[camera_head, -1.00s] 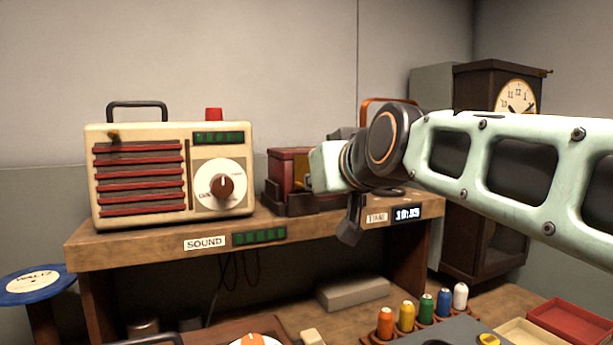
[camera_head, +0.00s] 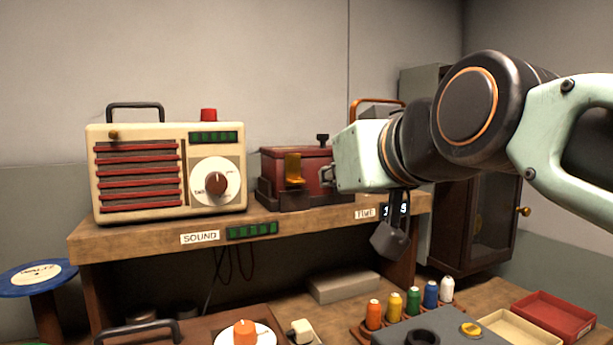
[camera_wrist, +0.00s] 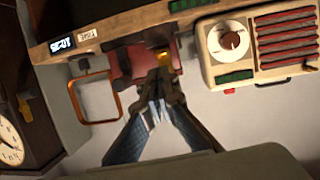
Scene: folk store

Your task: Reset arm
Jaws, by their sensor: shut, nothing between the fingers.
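My arm comes in from the right in the head view, with its pale green wrist end (camera_head: 360,155) in front of the right side of a red box (camera_head: 300,160) on the shelf. My gripper (camera_wrist: 160,92) shows in the wrist view with its dark fingers together and nothing between them. The red box (camera_wrist: 127,62) lies beyond the fingertips there, with a yellow piece on its front. I cannot tell whether the fingers touch the box. The wrist hides part of the shelf's right end.
A cream radio (camera_head: 215,155) stands left on the wooden shelf (camera_head: 130,240). A clock cabinet (camera_head: 480,235) stands right, partly behind my arm. Thread spools (camera_head: 394,305), a red tray (camera_head: 555,312) and a grey box (camera_head: 343,287) are below. Open air lies above the shelf.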

